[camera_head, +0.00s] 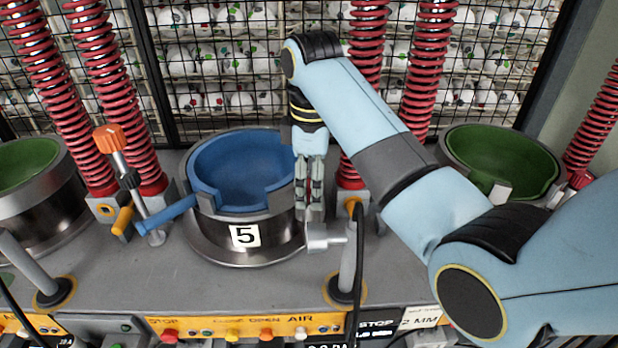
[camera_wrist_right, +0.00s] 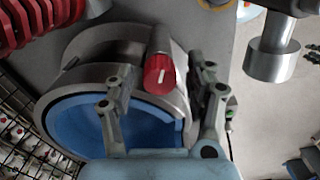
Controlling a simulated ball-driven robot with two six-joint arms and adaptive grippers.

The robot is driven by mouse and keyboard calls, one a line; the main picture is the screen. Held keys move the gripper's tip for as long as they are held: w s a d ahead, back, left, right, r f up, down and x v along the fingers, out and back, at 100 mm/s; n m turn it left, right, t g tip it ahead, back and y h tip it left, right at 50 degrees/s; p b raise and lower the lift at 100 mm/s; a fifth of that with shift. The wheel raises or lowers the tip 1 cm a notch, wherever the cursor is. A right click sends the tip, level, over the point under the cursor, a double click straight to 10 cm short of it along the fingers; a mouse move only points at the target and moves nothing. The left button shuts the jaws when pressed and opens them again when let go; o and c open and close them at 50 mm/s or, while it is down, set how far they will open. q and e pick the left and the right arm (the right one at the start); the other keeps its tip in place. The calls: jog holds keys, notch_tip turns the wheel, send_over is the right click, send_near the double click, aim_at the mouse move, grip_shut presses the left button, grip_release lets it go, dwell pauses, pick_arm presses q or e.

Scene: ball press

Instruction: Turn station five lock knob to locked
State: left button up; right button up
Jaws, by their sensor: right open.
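Station five is a steel cup with a blue liner (camera_head: 225,170) and a white "5" plate (camera_head: 246,236); the blue liner also shows in the right wrist view (camera_wrist_right: 75,118). The lock knob (camera_wrist_right: 160,76) is a red round face with a short white mark, on a grey stub at the cup's rim. I cannot tell its lock state from the mark. My right gripper (camera_head: 311,205) points down at the cup's right side. In the right wrist view its open fingers (camera_wrist_right: 158,88) stand either side of the knob, apparently without touching it. The knob is hidden in the head view.
A grey cylinder-headed lever (camera_head: 325,237) stands right of the cup, beside a post. An orange-topped lever (camera_head: 110,138) and blue handle (camera_head: 168,215) are on the left. Red springs (camera_head: 366,60) rise behind. A green-lined cup (camera_head: 505,160) is at right. Buttons line the front panel.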

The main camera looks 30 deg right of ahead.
jog(key=shift+c, duration=1.3)
grip_shut()
pick_arm(q)
jog(key=shift+w+a, duration=0.15)
jog(key=shift+w, duration=0.15)
pick_arm(e)
jog(key=shift+m, duration=0.3)
jog(key=m, duration=0.3)
pick_arm(q)
jog(key=shift+s, duration=0.2)
pick_arm(e)
jog(key=m, duration=0.5)
